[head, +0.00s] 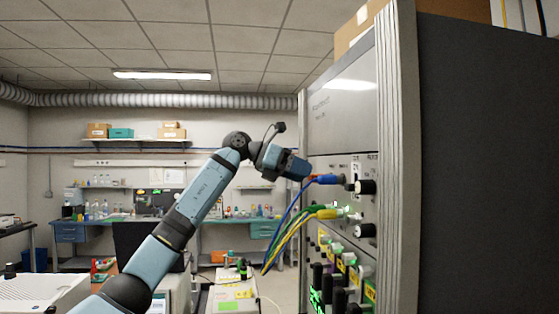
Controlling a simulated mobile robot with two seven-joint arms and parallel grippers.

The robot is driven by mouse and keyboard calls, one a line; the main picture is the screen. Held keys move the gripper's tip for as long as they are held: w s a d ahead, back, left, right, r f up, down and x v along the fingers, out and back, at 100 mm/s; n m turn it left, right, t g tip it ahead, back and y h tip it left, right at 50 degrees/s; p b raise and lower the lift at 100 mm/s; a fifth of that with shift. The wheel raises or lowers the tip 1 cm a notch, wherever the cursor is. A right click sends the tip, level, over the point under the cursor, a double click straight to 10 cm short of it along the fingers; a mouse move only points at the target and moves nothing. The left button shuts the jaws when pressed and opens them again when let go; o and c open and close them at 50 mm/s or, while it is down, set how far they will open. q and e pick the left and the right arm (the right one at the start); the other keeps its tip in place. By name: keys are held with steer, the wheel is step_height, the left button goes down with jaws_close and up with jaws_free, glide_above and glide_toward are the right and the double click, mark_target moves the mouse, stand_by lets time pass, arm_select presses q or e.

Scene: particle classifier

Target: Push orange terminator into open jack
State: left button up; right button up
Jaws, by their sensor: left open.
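My left gripper (304,172) is at the front panel of the tall rack (343,125), at the end of the blue-grey arm. Its fingers are small and dark against the panel. A small orange piece (313,177), perhaps the orange terminator, shows just below the fingertips, by the end of a blue cable plug (327,180). I cannot tell whether the gripper touches it or whether it sits in a jack. The open jack cannot be made out; the gripper and plugs cover part of that area. My right gripper is not in view.
Blue, green and yellow cables (284,240) hang from the panel below the gripper. Black knobs (366,187) stick out to the right. More knobs and lit modules fill the lower rack. A cart (232,297) stands below left. The air left of the rack is mostly free.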

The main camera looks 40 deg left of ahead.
arm_select(q)
steer(key=shift+x, duration=1.35)
steer(key=shift+c, duration=0.2)
jaws_close()
steer(key=c, duration=0.8)
jaws_free()
jaws_close()
steer(key=shift+s+a, duration=0.15)
steer(key=shift+s+a, duration=0.7)
steer(key=shift+s, duration=0.1)
